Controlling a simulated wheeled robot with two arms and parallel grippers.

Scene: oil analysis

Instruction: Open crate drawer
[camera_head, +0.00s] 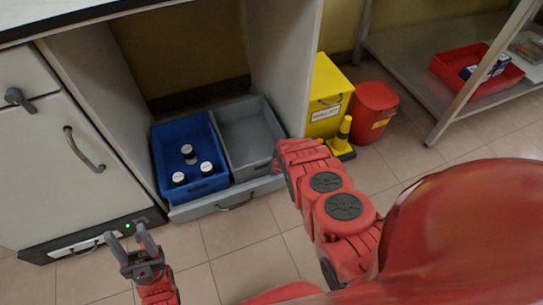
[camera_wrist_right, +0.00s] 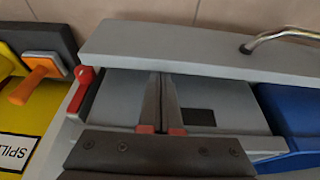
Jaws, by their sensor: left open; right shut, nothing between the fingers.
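The crate drawer (camera_head: 228,200) is low in the open cabinet bay, with a grey front and a bar handle (camera_head: 236,204). It carries a blue crate (camera_head: 161,148) with several white-capped bottles and a grey crate (camera_head: 266,118). The drawer front stands out past the cabinet's side walls. In the right wrist view, my right gripper (camera_wrist_right: 162,78) is shut and empty over the grey crate, its tips by the inner edge of the drawer front (camera_wrist_right: 190,52). I cannot tell whether they touch. My left gripper (camera_head: 128,240) is open and empty, left of the drawer and apart from it.
A metal shelf holds a red tray (camera_head: 447,68). A closed cabinet door (camera_head: 70,165) is at left. The tiled floor before the drawer is clear.

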